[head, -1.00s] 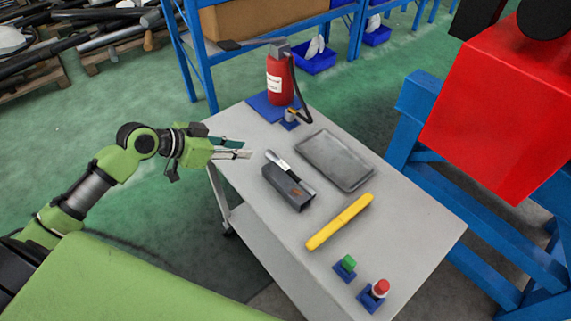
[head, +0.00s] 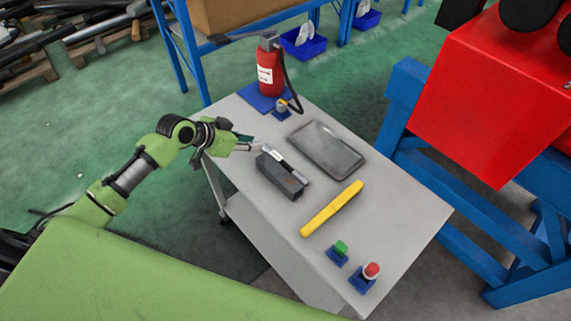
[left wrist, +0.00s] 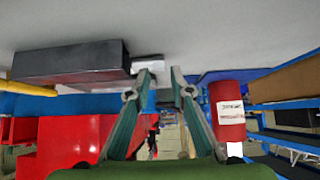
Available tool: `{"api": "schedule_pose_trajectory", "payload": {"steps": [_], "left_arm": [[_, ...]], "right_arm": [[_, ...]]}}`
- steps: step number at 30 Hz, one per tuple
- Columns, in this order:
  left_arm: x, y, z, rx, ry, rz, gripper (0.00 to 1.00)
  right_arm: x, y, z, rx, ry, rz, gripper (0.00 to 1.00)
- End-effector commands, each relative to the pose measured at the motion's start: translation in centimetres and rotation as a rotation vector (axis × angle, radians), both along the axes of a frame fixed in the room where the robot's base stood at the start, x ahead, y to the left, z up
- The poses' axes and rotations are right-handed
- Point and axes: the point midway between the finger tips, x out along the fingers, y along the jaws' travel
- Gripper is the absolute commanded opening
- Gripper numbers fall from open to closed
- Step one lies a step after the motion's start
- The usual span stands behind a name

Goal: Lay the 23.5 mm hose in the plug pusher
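A dark grey box-like block (head: 281,180) lies on the table; it may be the plug pusher, but I cannot tell for sure. A short rod, pale at its far end (head: 275,155), lies along its top or side; it may be the hose. In the left wrist view the dark block (left wrist: 70,63) is at upper left, with a pale piece (left wrist: 148,66) at its end close to the fingertips. My left gripper (head: 260,146) is at the block's far left end, fingers apart, with nothing visibly held (left wrist: 160,80). My right gripper is not in view.
A grey tray (head: 325,148) lies right of the block, and a yellow bar (head: 332,208) in front. A red fire extinguisher (head: 269,72) stands at the back. Green-topped (head: 339,250) and red-topped (head: 367,275) pieces stand at the near end. Bare tabletop lies to the right (head: 400,205).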

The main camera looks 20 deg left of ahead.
Motion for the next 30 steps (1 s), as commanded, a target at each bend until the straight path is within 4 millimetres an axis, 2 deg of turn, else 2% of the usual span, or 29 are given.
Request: {"api": "schedule_pose_trajectory", "payload": {"steps": [2,7,16,18,19,30], "left_arm": [[0.6,-0.6,-0.8,-0.004,0.0,0.002,0.21],[1.8,-1.2,-2.4,-0.002,-0.001,0.001,0.21],[2.0,-1.3,-2.8,0.001,-0.002,0.001,0.21],[2.0,-1.3,-2.8,0.001,-0.002,0.001,0.03],[2.0,-1.3,-2.7,0.001,-0.002,0.001,0.0],[2.1,-1.3,-2.5,-0.001,-0.004,0.001,0.0]], "right_arm": [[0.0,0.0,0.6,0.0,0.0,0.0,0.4],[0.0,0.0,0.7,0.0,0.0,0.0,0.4],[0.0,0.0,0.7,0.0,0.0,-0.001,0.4],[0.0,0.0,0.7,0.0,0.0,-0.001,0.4],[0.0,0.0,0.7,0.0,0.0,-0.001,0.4],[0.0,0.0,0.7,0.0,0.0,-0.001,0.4]]}}
